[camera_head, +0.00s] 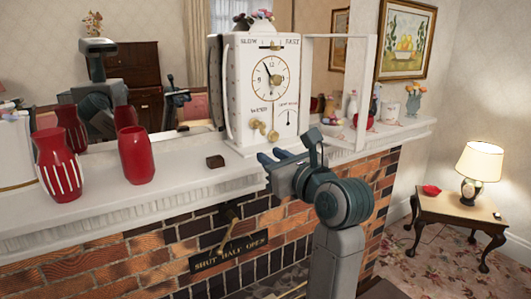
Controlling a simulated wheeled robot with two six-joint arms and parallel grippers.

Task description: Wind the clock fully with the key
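The white clock (265,95) stands upright on the mantel, with a round dial. Its glass-framed front door (361,95) stands open to the right. Gold-coloured parts (259,126) show low on the clock's face; one may be the key, but they are too small to tell apart.
Red vases (136,155) and a small dark block (215,161) stand on the white mantel (190,185) left of the clock. Small ornaments (390,112) stand to its right. A mirror behind reflects the room. A side table (455,207) with a lamp (479,162) is far right.

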